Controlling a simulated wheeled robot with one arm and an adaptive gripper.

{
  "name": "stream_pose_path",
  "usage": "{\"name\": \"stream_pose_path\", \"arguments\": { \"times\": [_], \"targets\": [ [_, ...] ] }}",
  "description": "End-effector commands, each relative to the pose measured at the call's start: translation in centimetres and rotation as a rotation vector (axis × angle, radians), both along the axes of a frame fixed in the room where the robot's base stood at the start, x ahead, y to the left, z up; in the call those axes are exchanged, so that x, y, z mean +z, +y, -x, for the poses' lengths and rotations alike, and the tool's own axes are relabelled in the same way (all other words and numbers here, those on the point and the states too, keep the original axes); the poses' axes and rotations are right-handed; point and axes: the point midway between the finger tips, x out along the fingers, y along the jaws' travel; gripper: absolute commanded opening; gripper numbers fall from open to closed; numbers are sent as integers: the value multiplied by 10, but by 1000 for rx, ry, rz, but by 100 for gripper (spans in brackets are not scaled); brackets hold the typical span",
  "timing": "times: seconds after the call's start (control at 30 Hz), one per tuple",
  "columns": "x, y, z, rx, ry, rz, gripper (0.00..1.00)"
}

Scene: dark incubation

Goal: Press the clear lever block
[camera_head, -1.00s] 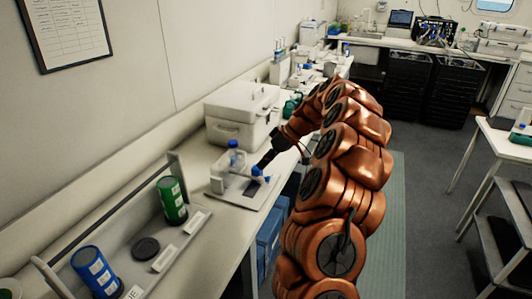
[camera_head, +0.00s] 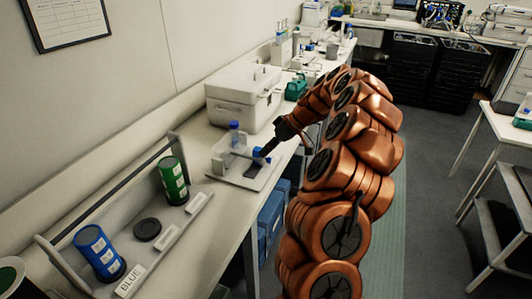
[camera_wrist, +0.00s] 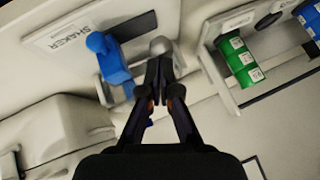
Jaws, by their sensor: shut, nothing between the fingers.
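The shaker device, a pale flat plate (camera_head: 235,178) on the bench, shows in the head view; its "SHAKER" label (camera_wrist: 73,36) shows in the wrist view. A blue-capped bottle (camera_head: 235,134) stands at its back, and a small blue part (camera_head: 261,156) sits at its right end. My gripper (camera_head: 266,151) is shut and empty, angled down at that blue part; contact cannot be told. In the wrist view the fingertips (camera_wrist: 160,77) lie just below a grey rounded knob (camera_wrist: 160,46), right of a blue piece (camera_wrist: 113,65). I cannot make out a clear lever block for certain.
A white lidded box (camera_head: 240,100) stands behind the device. A rack (camera_head: 150,235) in front holds a green can (camera_head: 173,181), a blue can (camera_head: 98,252) and a dark disc (camera_head: 147,229).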

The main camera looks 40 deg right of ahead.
Motion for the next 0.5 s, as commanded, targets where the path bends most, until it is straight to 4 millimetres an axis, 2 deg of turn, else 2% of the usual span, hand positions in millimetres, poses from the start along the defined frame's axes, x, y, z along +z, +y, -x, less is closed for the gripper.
{"name": "stream_pose_path", "arguments": {
  "times": [0.03, 0.5],
  "targets": [
    [-9, 0, 0, 0, -12, -7, 0],
    [-29, -4, 5, -3, -120, -69, 0]
  ]
}}
